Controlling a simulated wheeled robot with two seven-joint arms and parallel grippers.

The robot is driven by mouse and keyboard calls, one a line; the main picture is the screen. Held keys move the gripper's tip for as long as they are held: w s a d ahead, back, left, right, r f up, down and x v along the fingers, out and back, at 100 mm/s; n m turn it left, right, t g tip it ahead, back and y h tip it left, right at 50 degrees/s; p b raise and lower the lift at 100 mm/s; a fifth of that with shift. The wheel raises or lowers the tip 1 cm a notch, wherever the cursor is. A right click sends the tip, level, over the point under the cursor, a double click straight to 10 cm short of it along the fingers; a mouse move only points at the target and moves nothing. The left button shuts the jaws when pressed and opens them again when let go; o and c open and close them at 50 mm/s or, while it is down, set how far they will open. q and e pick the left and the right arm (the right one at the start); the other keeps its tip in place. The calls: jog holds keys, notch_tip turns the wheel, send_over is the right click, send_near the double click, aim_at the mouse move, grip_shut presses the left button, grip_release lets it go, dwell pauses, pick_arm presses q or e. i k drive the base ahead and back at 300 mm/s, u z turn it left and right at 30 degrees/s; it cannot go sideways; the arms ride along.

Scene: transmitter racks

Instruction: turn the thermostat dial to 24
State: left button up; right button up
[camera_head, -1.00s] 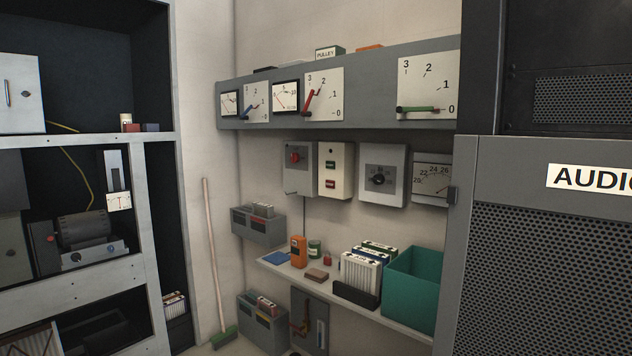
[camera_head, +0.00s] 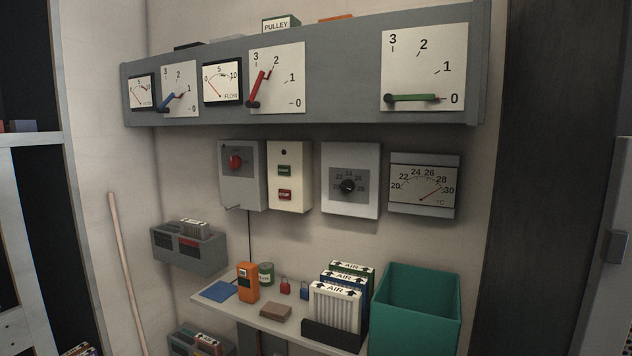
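The thermostat (camera_head: 365,206) is a light grey box on the back wall with a darker scale plate. Its round black dial (camera_head: 348,186) sits in the middle, with small numbers around it; 24 is at the top. The dial's exact setting is too small to read. Right of it a temperature gauge (camera_head: 424,206) marked in °C runs from 20 to 30, and its red needle points up right, near 29 to 30. Neither of my grippers is in view.
Left of the thermostat are a box with green and red buttons (camera_head: 289,176) and a grey box with a red knob (camera_head: 235,162). A grey panel with levers (camera_head: 340,75) juts out above.

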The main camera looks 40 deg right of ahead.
aim_at(346, 186)
jog(key=i, duration=1.45)
jog(key=z, duration=2.5)
